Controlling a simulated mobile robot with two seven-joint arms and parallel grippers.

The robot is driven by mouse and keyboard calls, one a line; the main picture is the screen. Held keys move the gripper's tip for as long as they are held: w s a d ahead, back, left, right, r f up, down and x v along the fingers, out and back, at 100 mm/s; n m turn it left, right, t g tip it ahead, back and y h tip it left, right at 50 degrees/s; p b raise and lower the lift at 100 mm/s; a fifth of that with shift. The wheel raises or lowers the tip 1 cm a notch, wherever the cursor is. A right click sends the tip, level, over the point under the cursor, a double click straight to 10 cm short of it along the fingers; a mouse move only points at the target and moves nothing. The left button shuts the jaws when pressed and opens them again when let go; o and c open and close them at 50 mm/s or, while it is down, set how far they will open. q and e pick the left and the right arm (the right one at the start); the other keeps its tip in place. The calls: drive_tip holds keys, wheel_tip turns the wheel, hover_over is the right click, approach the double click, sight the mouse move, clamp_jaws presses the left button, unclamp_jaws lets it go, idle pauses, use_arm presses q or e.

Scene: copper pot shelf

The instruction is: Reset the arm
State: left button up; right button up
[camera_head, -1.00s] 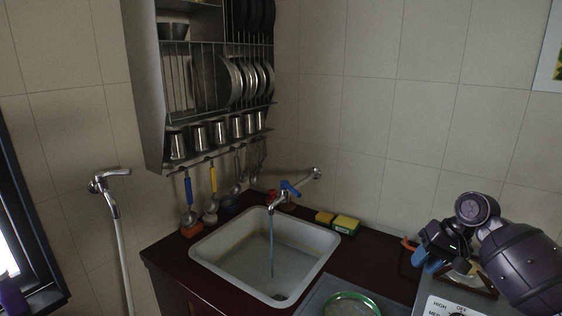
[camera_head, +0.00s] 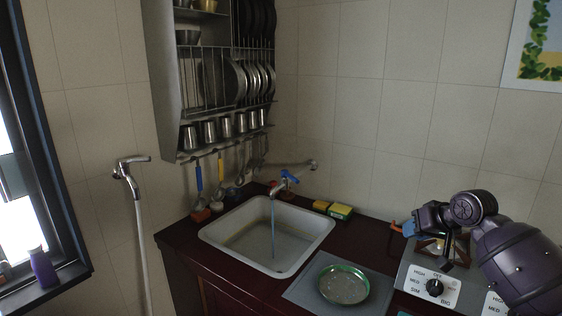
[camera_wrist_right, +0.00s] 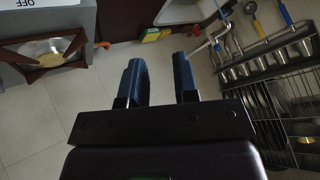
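My right arm comes in from the right in the head view. Its gripper (camera_head: 408,228) is over the counter near the stove, with the blue fingers partly hidden by the wrist. In the right wrist view the two blue fingers (camera_wrist_right: 160,78) stand apart with nothing between them, so the gripper is open and empty. My left arm and gripper are not in view.
A stove with knobs (camera_head: 434,288) lies below my right arm. Left of it are a green-rimmed plate (camera_head: 344,284), a sink (camera_head: 215,233) with running water and sponges (camera_head: 340,211). A metal dish rack (camera_head: 172,75) hangs on the wall.

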drive_tip(key=s+a+f+n+t+h+b, duration=0.1)
drive_tip(key=s+a+f+n+t+b, duration=0.2)
drive_tip(key=s+f, duration=0.45)
drive_tip(key=s+a+f+n+t+h+b, duration=0.15)
drive_tip(key=s+f+t, duration=0.35)
drive_tip(key=f, duration=0.6)
drive_tip(key=s+a+f+m+g+h+b, duration=0.1)
drive_tip(key=s+f+m+g+b, duration=0.2)
drive_tip(key=s+f, duration=1.8)
drive_tip(key=s+g+b, duration=0.1)
drive_tip(key=s+b, duration=0.1)
drive_tip(key=s, duration=0.1)
drive_tip(key=shift+s+h, duration=0.15)
drive_tip(key=shift+h, duration=0.2)
drive_tip(key=shift+f+m, duration=0.1)
drive_tip(key=shift+m, duration=0.15)
